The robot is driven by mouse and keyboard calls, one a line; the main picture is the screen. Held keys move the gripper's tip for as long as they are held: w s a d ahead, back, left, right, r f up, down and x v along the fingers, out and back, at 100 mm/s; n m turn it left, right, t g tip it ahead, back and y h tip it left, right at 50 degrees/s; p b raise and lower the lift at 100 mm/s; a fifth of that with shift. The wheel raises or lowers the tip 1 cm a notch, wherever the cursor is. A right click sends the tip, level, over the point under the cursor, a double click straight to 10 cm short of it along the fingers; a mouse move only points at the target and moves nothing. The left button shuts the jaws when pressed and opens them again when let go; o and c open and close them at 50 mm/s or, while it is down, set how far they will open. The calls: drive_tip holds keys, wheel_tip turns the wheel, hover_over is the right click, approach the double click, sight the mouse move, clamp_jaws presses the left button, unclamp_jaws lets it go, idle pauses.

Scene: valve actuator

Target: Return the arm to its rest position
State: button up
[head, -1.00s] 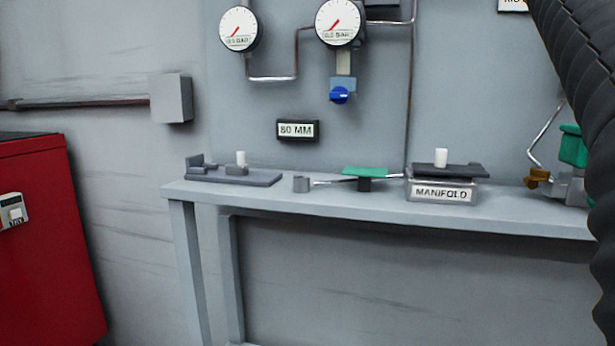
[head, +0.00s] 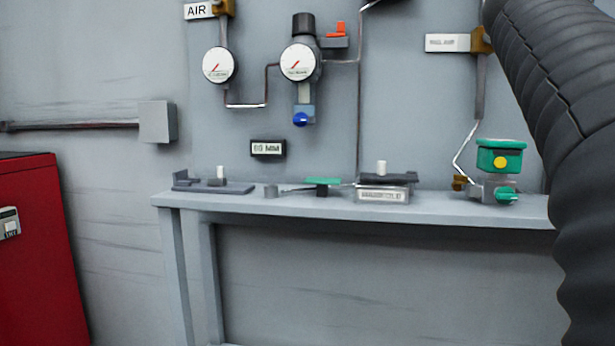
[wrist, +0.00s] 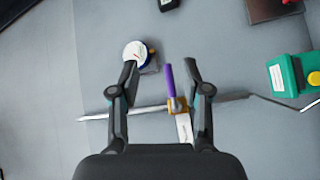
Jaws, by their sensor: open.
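My gripper (wrist: 160,75) shows in the wrist view with its two fingers apart and nothing between the tips that I can tell is held. Beyond the fingers, a purple lever (wrist: 170,78) on a brass valve, a pipe and a white label show against the grey wall. A round white gauge (wrist: 135,52) lies behind the left fingertip. In the head view, my dark ribbed arm covering runs down the right side; my gripper is outside that view.
A grey bench (head: 340,207) carries a flat dark fixture (head: 225,188), a green-handled part (head: 322,182), the manifold block (head: 383,194) and a green actuator (head: 500,158). Gauges (head: 301,62) and pipes are on the wall above. A red cabinet (head: 40,250) stands at left.

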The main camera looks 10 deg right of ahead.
drive_tip(key=w+a+f+m+y, duration=0.1)
drive_tip(key=w+a+f+y, duration=0.15)
drive_tip(key=f, duration=0.75)
drive_tip(key=w+a+f+y, duration=0.1)
drive_tip(key=a+f+y, duration=0.2)
drive_tip(key=f, duration=0.7)
drive_tip(key=w+a+f+m+y, duration=0.1)
drive_tip(key=a+f+y, duration=0.15)
drive_tip(key=f, duration=0.75)
drive_tip(key=s+a+f+g+y, duration=0.1)
drive_tip(key=s+a+f+y, duration=0.3)
drive_tip(key=a+f, duration=0.9)
drive_tip(key=s+a+f+g+y, duration=0.1)
drive_tip(key=s+a+f+y, duration=0.4)
drive_tip(key=s+a+f, duration=0.6)
wheel_tip(320, 180, down, 4)
drive_tip(key=shift+s+a+r+n+y, duration=0.2)
drive_tip(key=shift+a+n+y, duration=0.15)
drive_tip(key=shift+a, duration=0.8)
